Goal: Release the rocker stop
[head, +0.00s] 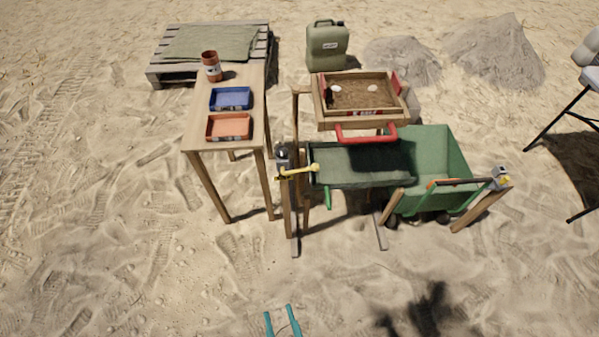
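A wooden sieve box (362,94) filled with sand sits on a wooden stand, with a red handle (366,136) at its front. A yellow lever (298,171) lies roughly level across a grey bracket (283,156) on the stand's left post. It looks like the rocker stop, but I cannot be certain. A second small grey-and-yellow fitting (501,180) sits on the right post beside an orange-and-black bar (459,182). My gripper (283,318) shows as two teal fingers at the bottom edge, apart and empty, well short of the stand.
A dark green chute (361,165) lies under the sieve beside a green bin (435,150). A wooden table (205,140) at left holds a blue tray (231,98), an orange tray (228,126) and a rusty can (211,66). Open sand lies in front.

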